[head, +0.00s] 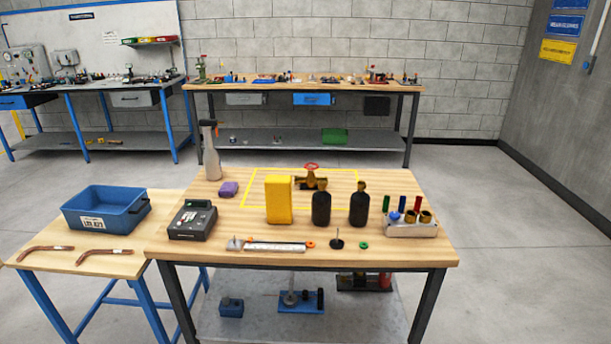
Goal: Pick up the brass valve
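The brass valve (301,183) with a red handwheel (312,167) stands on the wooden workbench (215,248), inside a yellow outlined area (343,173) toward the back. A yellow block (279,200) stands in front of it on the left, and a dark bottle (321,208) stands in front on the right. These hide part of the valve's lower body. Neither of my grippers shows in the head view.
A blue bin (103,210) and copper tubes (104,254) are on the left side table.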

